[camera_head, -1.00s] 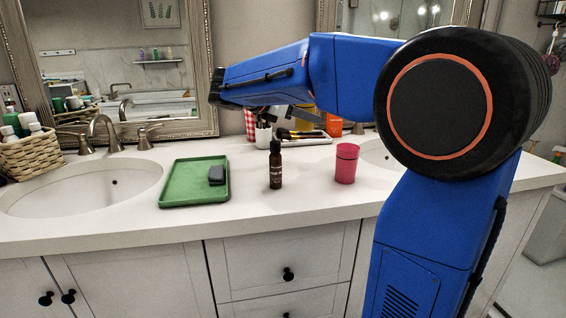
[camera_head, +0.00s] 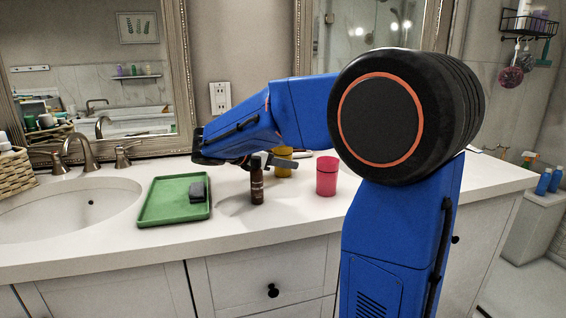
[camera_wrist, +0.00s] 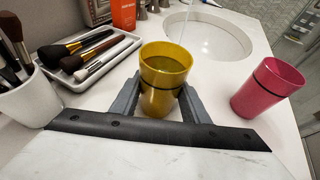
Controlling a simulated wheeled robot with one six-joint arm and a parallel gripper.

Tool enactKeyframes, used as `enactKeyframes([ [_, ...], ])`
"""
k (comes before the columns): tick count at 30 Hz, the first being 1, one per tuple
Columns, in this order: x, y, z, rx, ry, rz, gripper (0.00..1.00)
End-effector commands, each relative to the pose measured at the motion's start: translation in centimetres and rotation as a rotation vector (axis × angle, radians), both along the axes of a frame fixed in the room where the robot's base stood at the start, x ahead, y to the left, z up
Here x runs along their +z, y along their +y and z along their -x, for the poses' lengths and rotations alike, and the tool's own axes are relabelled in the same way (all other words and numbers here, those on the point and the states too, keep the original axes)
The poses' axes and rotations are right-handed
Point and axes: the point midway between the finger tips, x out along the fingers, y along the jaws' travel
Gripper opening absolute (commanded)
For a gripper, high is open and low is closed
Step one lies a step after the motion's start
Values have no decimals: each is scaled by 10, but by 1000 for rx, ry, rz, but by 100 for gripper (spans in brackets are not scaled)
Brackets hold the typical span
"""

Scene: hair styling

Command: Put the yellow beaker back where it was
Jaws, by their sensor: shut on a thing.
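The yellow beaker (camera_wrist: 165,72) is upright between the jaws of my gripper (camera_wrist: 160,100) in the wrist view. The gripper is shut on its sides, around the dark band. In the head view the yellow beaker (camera_head: 281,162) shows behind the gripper and my arm, partly hidden. Whether its base touches the counter is hard to tell. A pink beaker (camera_head: 326,176) stands upright on the counter to its right, apart from the gripper; it also shows at the right of the wrist view (camera_wrist: 268,88).
A dark bottle (camera_head: 257,183) stands in front of the gripper. A green tray (camera_head: 150,212) with a dark block (camera_head: 197,190) lies to the left. The wrist view shows a white cup of brushes (camera_wrist: 30,103), a brush tray (camera_wrist: 62,88), an orange box (camera_wrist: 124,15) and a sink (camera_wrist: 205,35).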

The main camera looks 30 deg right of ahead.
Motion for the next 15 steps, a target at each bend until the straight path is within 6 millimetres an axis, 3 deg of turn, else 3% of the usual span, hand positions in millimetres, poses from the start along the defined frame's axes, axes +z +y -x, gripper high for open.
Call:
enactKeyframes([
  [8, -2, 0, 0, 0, 0, 0, 20],
  [9, -2, 0, 0, 0, 0, 0, 48],
  [10, -2, 0, 0, 0, 0, 0, 56],
  [11, -2, 0, 0, 0, 0, 0, 60],
  [15, -2, 0, 0, 0, 0, 0, 60],
])
